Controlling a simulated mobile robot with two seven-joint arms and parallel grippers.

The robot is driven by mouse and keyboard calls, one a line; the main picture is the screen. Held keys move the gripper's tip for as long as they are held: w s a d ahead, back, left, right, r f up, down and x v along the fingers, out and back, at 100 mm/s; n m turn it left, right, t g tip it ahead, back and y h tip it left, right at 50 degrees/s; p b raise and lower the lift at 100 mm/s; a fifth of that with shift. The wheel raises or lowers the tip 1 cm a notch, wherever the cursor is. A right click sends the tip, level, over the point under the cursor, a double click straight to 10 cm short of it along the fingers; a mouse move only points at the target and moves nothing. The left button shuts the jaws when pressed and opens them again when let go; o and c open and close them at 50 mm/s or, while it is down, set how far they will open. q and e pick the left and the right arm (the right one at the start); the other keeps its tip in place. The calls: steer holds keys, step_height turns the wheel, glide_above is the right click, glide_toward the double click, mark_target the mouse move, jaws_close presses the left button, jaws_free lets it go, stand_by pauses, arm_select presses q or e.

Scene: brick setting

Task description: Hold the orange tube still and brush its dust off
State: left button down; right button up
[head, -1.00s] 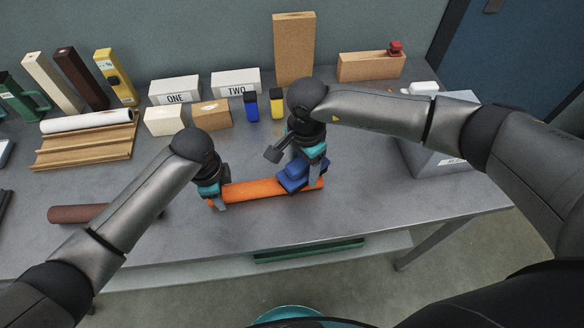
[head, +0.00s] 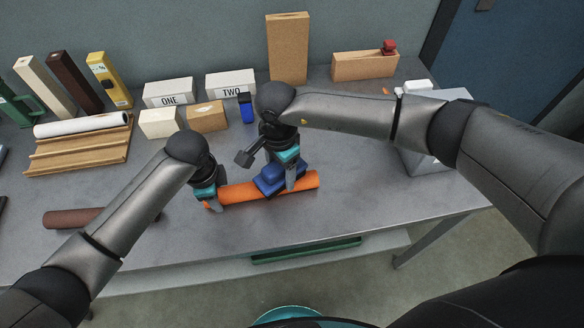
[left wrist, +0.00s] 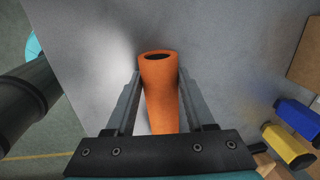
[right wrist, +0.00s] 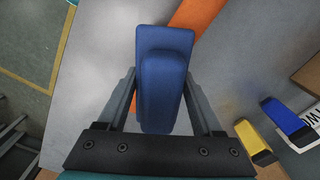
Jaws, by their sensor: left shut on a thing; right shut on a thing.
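The orange tube (head: 240,192) lies on the grey table near its front edge. My left gripper (head: 214,203) is shut on the tube's left end. In the left wrist view the tube (left wrist: 160,85) runs between the two fingers, its hollow end showing. My right gripper (head: 281,182) is shut on a blue brush (head: 267,183), which rests on or just over the tube right of its middle. In the right wrist view the brush (right wrist: 163,85) sits between the fingers and hides part of the tube (right wrist: 196,14). I cannot make out dust on the tube.
Behind are white boxes (head: 168,95), a blue block (head: 246,107) and a wooden rack (head: 75,148) bearing a white roll. A grey box (head: 425,150) stands right. The table right of the orange tube is clear.

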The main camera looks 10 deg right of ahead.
steer(key=shift+a, duration=0.5)
steer(key=shift+a+r, duration=0.15)
steer(key=shift+r, duration=3.9)
arm_select(q)
steer(key=shift+c, duration=0.9)
jaws_free()
steer(key=shift+r, duration=0.1)
step_height(320, 180, up, 12)
steer(key=s, duration=0.1)
steer(key=shift+s, duration=0.25)
steer(key=shift+s, duration=0.1)
